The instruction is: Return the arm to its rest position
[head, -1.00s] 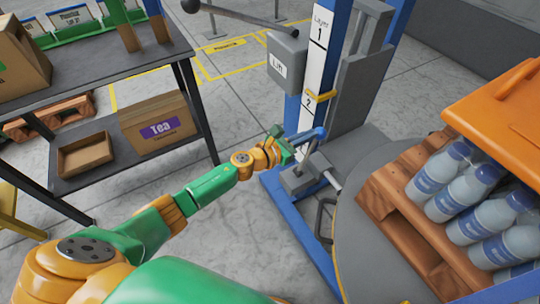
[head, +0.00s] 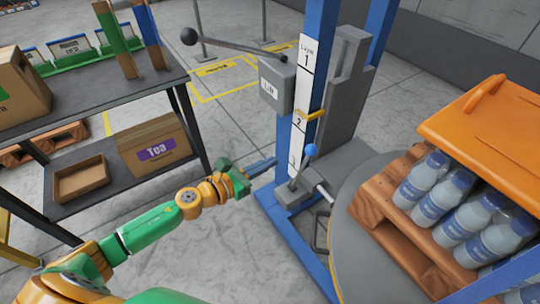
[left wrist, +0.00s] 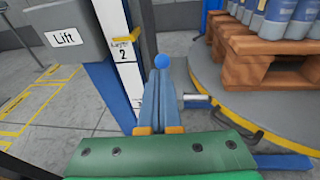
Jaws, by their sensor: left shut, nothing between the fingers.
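My left arm comes in from the lower left of the head view. Its gripper (head: 262,165) is shut and empty, in the air left of the blue lift post. In the left wrist view the shut blue fingers (left wrist: 157,88) point toward the post, and the blue ball knob (left wrist: 162,61) shows just beyond their tips. In the head view the blue knob (head: 311,150) tops a short lever, apart from the fingers. My right gripper is not in view.
The lift column (head: 318,60) carries a layer scale and a grey Lift box (head: 277,85). At right a turntable (head: 350,240) bears a wooden pallet (head: 375,205) with bottles under an orange cover (head: 490,120). A shelf with a Tea box (head: 155,148) stands left. Floor between is open.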

